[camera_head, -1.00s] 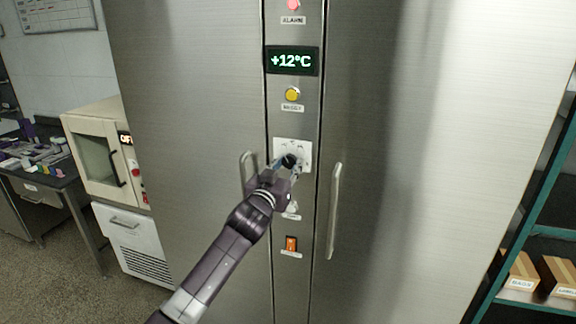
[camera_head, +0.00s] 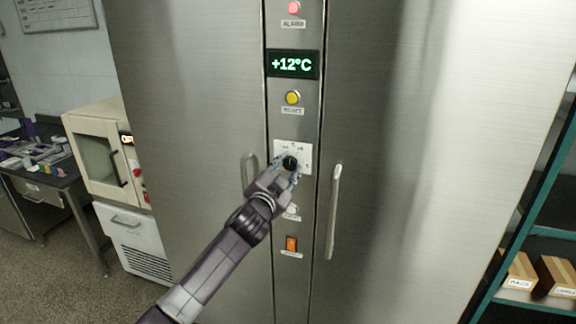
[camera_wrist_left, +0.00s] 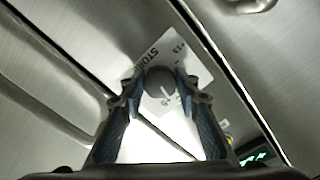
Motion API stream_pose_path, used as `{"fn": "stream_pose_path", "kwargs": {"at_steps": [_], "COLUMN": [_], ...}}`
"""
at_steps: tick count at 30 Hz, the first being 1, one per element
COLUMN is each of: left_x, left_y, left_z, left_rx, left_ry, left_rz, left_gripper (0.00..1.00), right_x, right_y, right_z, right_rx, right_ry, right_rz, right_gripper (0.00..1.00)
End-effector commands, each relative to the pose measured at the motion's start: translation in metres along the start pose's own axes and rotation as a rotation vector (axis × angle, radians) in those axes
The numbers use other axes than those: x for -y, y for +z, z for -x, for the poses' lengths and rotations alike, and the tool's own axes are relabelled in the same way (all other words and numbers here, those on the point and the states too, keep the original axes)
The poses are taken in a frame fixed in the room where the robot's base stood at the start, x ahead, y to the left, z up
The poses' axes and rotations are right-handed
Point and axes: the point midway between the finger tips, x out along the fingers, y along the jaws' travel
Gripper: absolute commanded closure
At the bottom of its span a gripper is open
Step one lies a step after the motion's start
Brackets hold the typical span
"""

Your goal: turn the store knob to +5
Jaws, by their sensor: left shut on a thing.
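The store knob (camera_head: 289,162) is a dark round knob on a white dial plate (camera_head: 304,151) in the steel panel between the cabinet doors. In the left wrist view the knob (camera_wrist_left: 160,84) shows between my fingers, with a light pointer line on its face. The plate (camera_wrist_left: 143,62) there reads "STOR" and "+5", partly hidden. My left gripper (camera_head: 287,172) is shut on the knob, with a finger at each side of it. The display (camera_head: 292,64) above reads +12°C. My right gripper is not in view.
A yellow button (camera_head: 292,97) and a red alarm lamp (camera_head: 293,8) sit above the dial. An orange switch (camera_head: 291,244) is below. Door handles (camera_head: 334,212) stand out on both sides of the panel. A shelf with boxes (camera_head: 522,271) is at right.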

Motion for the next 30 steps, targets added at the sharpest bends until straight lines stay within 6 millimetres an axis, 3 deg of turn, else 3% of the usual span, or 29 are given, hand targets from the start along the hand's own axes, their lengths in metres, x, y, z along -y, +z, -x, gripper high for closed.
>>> {"fn": "stream_pose_path", "kwargs": {"at_steps": [12, 30], "left_x": [0.0001, -0.0003], "left_y": [0.0003, 0.0007], "left_z": [0.0000, 0.0000], "left_rx": [0.001, 0.001], "left_ry": [0.002, 0.002], "left_rz": [-0.275, -0.355], "left_gripper": [0.95, 0.95], "right_x": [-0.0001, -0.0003], "right_y": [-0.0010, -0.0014], "right_z": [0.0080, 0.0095], "right_rx": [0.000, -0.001], "right_ry": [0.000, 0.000], "right_rz": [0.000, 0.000], "right_gripper": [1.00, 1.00]}}
